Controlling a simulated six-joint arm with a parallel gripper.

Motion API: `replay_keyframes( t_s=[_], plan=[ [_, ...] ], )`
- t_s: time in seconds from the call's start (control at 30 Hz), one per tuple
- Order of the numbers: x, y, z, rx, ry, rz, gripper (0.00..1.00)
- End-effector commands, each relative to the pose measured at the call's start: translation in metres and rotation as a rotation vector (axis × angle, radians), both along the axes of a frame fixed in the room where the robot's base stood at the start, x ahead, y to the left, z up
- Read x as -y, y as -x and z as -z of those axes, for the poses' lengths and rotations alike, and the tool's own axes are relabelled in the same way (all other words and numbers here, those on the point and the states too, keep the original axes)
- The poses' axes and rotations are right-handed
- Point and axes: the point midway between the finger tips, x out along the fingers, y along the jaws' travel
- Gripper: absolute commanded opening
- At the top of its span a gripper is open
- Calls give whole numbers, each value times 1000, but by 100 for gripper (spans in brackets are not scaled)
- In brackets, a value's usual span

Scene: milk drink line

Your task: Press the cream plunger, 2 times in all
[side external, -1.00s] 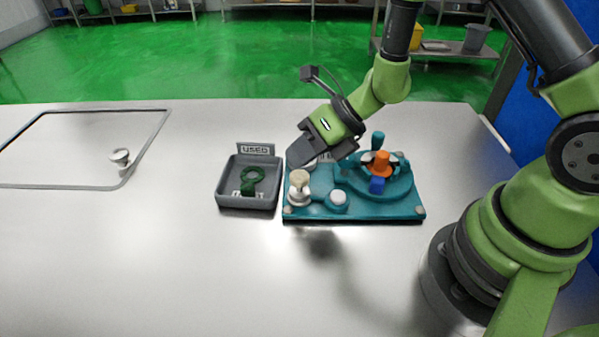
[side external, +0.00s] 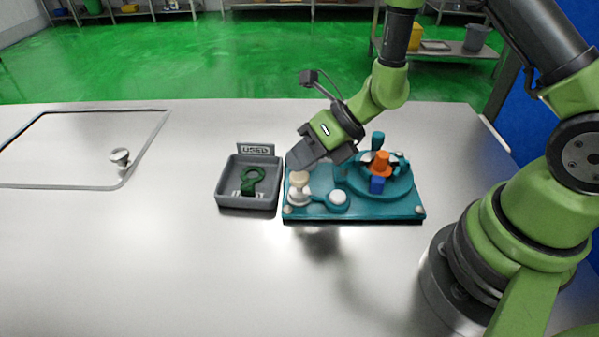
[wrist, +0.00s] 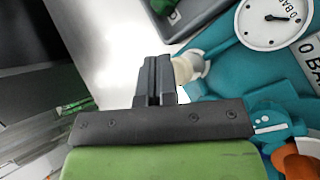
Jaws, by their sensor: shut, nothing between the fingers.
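The cream plunger (side external: 299,179) stands upright on a white base at the left end of the teal fixture (side external: 355,211). It also shows in the wrist view (wrist: 187,68), partly hidden behind the fingers. My gripper (side external: 293,163) is shut and empty, tilted down to the left, with its tips close to the plunger's top. In the wrist view the shut fingers (wrist: 157,62) lie just left of the cream top. I cannot tell whether they touch it.
A round white button (side external: 338,198) and a turntable with orange and blue parts (side external: 378,170) share the fixture. A white dial (wrist: 272,20) shows in the wrist view. A grey tray (side external: 232,203) marked USED holds a green ring piece (side external: 253,178). The front table is clear.

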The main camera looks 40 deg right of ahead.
Motion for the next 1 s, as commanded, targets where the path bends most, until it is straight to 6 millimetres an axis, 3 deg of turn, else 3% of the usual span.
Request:
replay_keyframes(
  t_s=[1.0],
  plan=[
    [0, 0, 9, 0, -1, -1, 0]
  ],
)
